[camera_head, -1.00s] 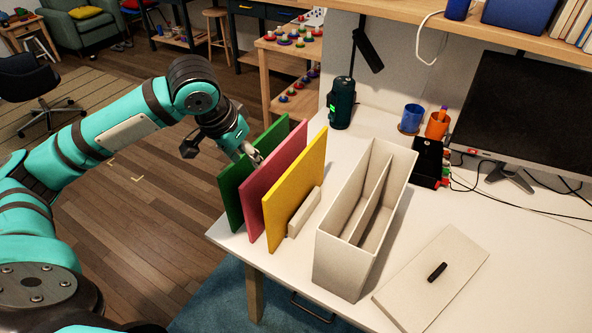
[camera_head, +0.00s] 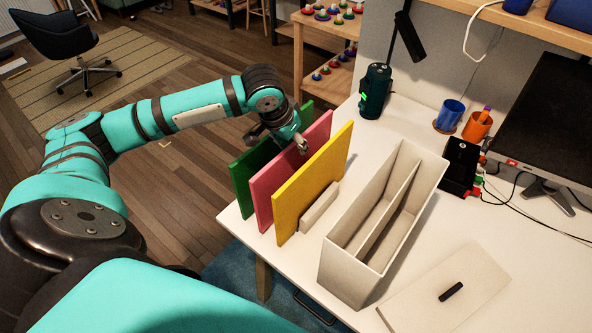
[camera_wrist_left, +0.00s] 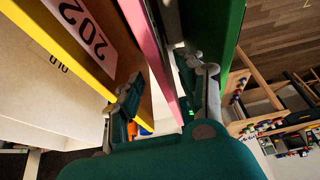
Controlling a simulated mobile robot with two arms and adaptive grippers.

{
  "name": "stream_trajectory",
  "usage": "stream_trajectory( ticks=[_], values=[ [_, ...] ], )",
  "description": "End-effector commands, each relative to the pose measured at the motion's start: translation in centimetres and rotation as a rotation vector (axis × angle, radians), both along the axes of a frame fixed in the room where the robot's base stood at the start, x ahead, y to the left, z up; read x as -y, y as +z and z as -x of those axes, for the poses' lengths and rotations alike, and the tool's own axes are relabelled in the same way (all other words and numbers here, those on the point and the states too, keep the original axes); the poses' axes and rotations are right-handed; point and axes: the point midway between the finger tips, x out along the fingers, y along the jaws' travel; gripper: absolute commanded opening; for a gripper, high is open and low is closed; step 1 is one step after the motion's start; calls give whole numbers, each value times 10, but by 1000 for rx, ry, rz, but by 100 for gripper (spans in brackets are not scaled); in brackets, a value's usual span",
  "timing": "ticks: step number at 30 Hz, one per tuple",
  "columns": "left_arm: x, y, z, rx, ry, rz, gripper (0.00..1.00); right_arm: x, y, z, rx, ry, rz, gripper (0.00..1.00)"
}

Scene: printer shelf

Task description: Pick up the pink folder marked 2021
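The pink folder (camera_head: 275,177) stands upright on the desk between the green folder (camera_head: 243,180) and the yellow folder (camera_head: 312,184). My left gripper (camera_head: 298,141) is at its upper edge, towards the back half. In the left wrist view the two fingers (camera_wrist_left: 165,92) are apart, with the pink folder's edge (camera_wrist_left: 146,35) between them; the green folder (camera_wrist_left: 222,30) is close by the right finger. Contact cannot be told. A pale label showing "202" lies beside the yellow edge (camera_wrist_left: 55,45); the rest is cut off. My right gripper is not in view.
A flat lid (camera_head: 420,300) lies front right. A dark green cylinder (camera_head: 375,92) and cups (camera_head: 450,115) stand farther back. The desk's left edge is beside the folders.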

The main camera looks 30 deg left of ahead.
Motion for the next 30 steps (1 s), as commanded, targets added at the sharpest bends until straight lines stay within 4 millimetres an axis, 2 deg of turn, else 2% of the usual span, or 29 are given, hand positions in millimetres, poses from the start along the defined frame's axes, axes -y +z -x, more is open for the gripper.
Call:
stream_trajectory(
  ticks=[3, 7, 16, 25, 30],
  values=[
    [1, -10, -4, -1, -1, 0, 38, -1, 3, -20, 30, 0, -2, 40],
    [0, -16, -7, -1, -1, 0, 38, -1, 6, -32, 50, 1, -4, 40],
    [0, -53, -25, -1, -2, -1, 38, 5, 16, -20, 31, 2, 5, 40],
    [0, -59, -28, 1, -2, -1, 38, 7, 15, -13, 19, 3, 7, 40],
    [0, -59, -27, 0, -2, -1, 18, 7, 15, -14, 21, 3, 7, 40]
  ],
)
